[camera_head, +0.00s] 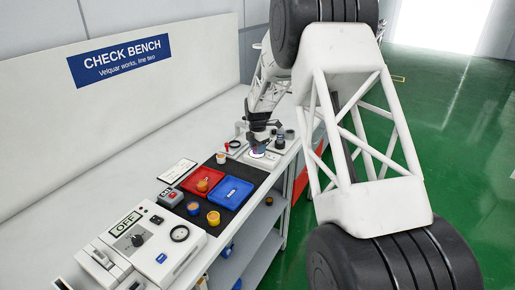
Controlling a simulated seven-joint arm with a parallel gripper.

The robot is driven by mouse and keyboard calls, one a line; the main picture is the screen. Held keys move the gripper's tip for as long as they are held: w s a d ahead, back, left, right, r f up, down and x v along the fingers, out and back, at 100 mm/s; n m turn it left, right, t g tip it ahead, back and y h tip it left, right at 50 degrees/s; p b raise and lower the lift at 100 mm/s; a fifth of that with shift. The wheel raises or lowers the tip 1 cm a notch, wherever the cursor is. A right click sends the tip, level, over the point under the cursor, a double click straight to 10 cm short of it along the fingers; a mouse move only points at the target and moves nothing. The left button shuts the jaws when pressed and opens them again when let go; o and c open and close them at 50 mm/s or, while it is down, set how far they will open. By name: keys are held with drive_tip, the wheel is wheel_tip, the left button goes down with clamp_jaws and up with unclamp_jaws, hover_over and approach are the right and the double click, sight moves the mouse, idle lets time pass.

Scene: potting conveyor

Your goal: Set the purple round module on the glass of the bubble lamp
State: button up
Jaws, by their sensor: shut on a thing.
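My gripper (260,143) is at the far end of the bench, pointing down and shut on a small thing. A little purple shows just under the fingers, which fits the purple round module (256,148), but it is mostly hidden. Right below it is a bright white glowing spot on a pale fixture, which looks like the glass of the bubble lamp (257,154). The module is at or just above the glass; I cannot tell whether they touch.
A red tray (188,181) with an orange round piece and a blue tray (232,191) lie on a black mat. A control box (150,243) marked OFF fills the near bench. Dark round parts (279,141) stand right of my gripper.

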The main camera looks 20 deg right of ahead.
drive_tip(key=shift+f, duration=0.15)
drive_tip(key=o, duration=0.9)
wheel_tip(320, 180, up, 12)
drive_tip(key=shift+r, duration=0.15)
idle(0.4)
idle(0.5)
